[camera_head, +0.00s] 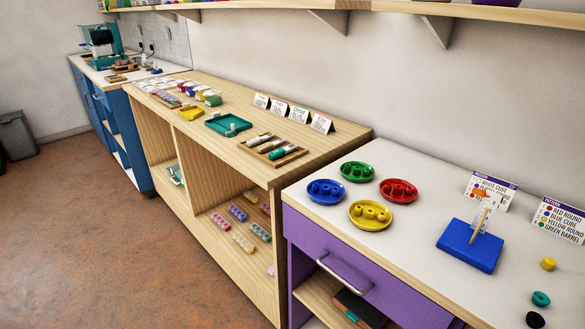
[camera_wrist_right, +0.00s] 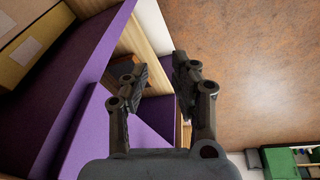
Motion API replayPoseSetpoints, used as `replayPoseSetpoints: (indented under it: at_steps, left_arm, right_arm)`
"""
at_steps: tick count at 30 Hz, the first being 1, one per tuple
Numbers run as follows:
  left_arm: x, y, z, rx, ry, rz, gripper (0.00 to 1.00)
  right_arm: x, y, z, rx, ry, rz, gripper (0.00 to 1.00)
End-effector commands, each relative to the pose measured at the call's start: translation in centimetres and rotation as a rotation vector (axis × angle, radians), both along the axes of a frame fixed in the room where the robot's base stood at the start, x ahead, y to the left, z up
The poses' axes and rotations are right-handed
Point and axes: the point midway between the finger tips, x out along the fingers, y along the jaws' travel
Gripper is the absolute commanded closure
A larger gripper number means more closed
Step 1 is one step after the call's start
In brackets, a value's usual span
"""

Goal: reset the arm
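My right gripper (camera_wrist_right: 157,75) shows in the right wrist view. Its two dark fingers stand apart with nothing between them, so it is open and empty. Beyond the fingers are purple cabinet panels (camera_wrist_right: 68,85) and the brown floor (camera_wrist_right: 235,60). Neither gripper shows in the head view, and my left gripper is in no view. A blue board (camera_head: 470,246) with an upright wooden peg (camera_head: 480,222) stands on the white-topped purple cabinet (camera_head: 425,180). Some white and orange detail near the peg top is too small to make out.
Blue (camera_head: 326,191), green (camera_head: 357,171), red (camera_head: 398,190) and yellow (camera_head: 370,215) dishes hold beads left of the board. Loose yellow (camera_head: 548,264), teal (camera_head: 541,298) and black (camera_head: 535,320) beads lie right. Pattern cards (camera_head: 560,220) stand behind. A wooden shelf unit (camera_head: 222,150) adjoins.

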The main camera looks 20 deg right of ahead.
Motion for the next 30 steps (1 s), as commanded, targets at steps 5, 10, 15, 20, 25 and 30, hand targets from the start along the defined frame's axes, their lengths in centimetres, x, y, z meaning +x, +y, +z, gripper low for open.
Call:
replayPoseSetpoints:
  at_steps: [5,10,15,20,25,30]
  left_arm:
    - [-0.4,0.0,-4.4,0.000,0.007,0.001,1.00]
    - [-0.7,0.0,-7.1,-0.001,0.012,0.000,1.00]
    - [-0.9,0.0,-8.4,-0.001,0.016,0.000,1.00]
    - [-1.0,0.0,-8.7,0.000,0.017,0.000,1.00]
    - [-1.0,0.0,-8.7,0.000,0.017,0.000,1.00]
    - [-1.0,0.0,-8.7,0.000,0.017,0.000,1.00]
  right_arm:
    - [-6.2,-1.0,-15.1,0.003,0.068,-0.016,0.74]
    - [-13.5,-1.4,-24.1,0.008,0.112,-0.027,0.74]
    - [-18.6,-1.4,-27.9,0.011,0.137,-0.033,0.74]
    - [-20.2,-1.4,-28.6,0.012,0.144,-0.035,0.74]
    - [-20.2,-1.4,-28.6,0.012,0.144,-0.035,0.74]
    - [-20.2,-1.4,-28.6,0.012,0.144,-0.035,0.74]
